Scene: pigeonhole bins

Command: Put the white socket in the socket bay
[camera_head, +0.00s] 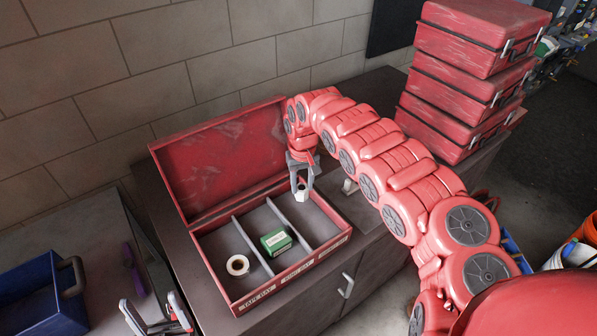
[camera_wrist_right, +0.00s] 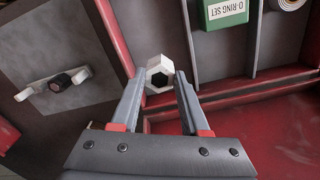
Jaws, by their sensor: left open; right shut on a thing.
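The white socket (camera_head: 301,194) is a small hexagonal piece with a dark hole, also in the right wrist view (camera_wrist_right: 153,66). My right gripper (camera_head: 301,183) is shut on it, fingertips on either side. It hangs over the right-hand compartment (camera_head: 318,222) of the open red case (camera_head: 240,303), towards the lid side. That compartment looks otherwise empty; its front label is too small to read surely. Its height above the floor is hard to tell. My left gripper (camera_head: 155,318) is open and empty at the lower left, outside the case.
A white tape roll (camera_head: 238,265) lies in the left compartment, a green box (camera_head: 276,241) in the middle one. Grey dividers separate them. The raised lid (camera_head: 222,160) stands behind. Stacked red cases (camera_head: 463,85) stand at right, a blue bin (camera_head: 40,298) at left.

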